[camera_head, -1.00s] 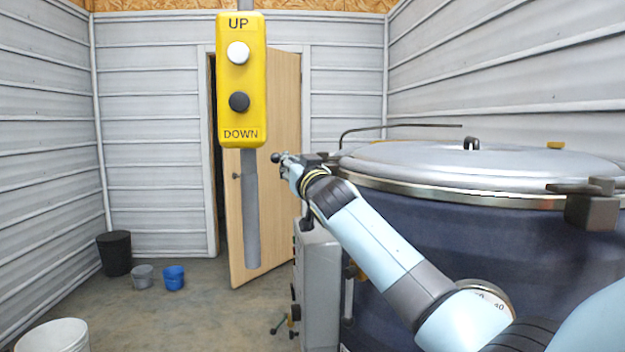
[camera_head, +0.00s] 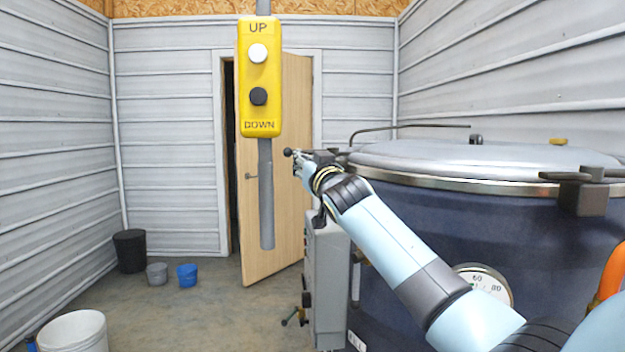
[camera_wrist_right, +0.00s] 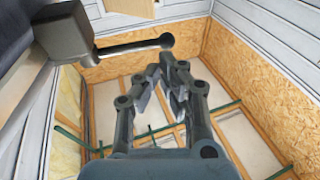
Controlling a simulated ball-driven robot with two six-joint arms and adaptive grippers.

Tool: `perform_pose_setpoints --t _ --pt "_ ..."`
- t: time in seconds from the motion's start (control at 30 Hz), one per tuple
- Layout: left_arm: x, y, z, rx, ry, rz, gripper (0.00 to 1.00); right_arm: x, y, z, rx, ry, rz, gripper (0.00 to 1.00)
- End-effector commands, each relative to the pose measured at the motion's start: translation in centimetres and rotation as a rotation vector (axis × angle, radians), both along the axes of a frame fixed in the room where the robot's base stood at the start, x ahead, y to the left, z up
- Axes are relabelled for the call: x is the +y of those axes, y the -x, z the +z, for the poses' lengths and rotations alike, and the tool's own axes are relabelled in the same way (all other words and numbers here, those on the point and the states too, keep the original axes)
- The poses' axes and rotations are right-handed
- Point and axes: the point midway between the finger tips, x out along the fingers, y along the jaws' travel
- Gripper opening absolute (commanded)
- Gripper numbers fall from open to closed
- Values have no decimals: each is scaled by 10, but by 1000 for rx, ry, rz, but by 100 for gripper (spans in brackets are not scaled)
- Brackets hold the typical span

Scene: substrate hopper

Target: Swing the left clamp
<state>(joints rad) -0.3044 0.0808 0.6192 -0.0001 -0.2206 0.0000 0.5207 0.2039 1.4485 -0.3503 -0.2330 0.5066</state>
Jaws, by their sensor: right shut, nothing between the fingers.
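The left clamp's dark block (camera_wrist_right: 65,35) shows large at the upper left of the right wrist view. Its lever (camera_wrist_right: 125,48) points right and ends in a black ball (camera_wrist_right: 167,40). In the head view the ball (camera_head: 288,152) sticks out left of the hopper lid (camera_head: 480,160), and my arm partly hides the clamp. My right gripper (camera_wrist_right: 172,65) is shut and empty. Its fingertips are close to the ball, just below it in the wrist view, with no clear contact. In the head view the right gripper (camera_head: 301,164) is small beside the lever. My left gripper is out of view.
The dark blue hopper (camera_head: 420,220) fills the right side, with another clamp (camera_head: 583,190) on its rim. A yellow UP/DOWN pendant (camera_head: 260,78) hangs at centre. A grey cabinet (camera_head: 328,270) stands below my arm. Buckets (camera_head: 130,250) stand on the left floor.

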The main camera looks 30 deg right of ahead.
Motion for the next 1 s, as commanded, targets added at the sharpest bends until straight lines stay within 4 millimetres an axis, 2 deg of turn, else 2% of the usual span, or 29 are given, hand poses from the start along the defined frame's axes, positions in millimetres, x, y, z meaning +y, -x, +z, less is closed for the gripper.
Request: perform_pose_setpoints --t 0.17,0.4,0.53,0.7,1.0 --pt "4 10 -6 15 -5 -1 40 8 21 -6 -1 1 1 0" --pt "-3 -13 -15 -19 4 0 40 23 59 -15 0 0 1 0" --pt "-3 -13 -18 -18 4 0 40 30 76 -18 -1 -1 1 0" --pt "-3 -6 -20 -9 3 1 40 33 85 -19 0 0 0 0" --pt "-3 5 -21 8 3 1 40 33 85 -18 0 0 0 0"
